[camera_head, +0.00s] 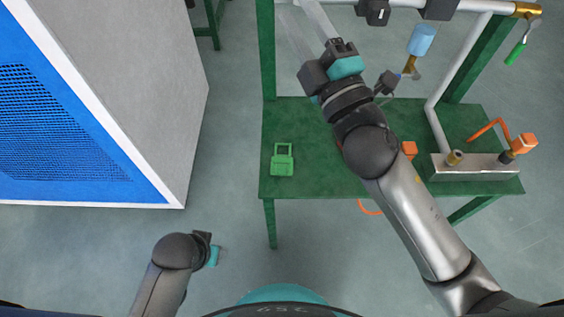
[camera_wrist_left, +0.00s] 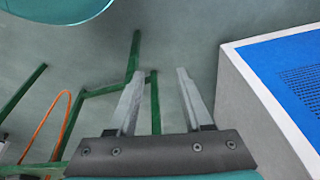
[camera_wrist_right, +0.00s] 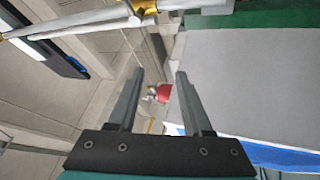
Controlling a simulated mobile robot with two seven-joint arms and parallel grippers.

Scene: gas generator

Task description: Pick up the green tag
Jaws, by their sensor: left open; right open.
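The green tag (camera_head: 282,160) lies on the left part of the green table in the head view, with a square loop at its upper end. My right gripper (camera_head: 300,8) is above and beyond the tag, near the frame's top bar; its fingers are apart and empty. It also shows open in the right wrist view (camera_wrist_right: 160,73). My left gripper shows open and empty in the left wrist view (camera_wrist_left: 160,73). In the head view only my left wrist shows, low and left of the table. The tag is not visible in either wrist view.
The green table (camera_head: 315,185) carries a green frame with pipes. At its right are a metal block (camera_head: 470,172), orange-handled valves (camera_head: 524,143) and a green-handled valve (camera_head: 515,54). A blue-and-grey cabinet (camera_head: 150,80) stands left. The floor between cabinet and table is clear.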

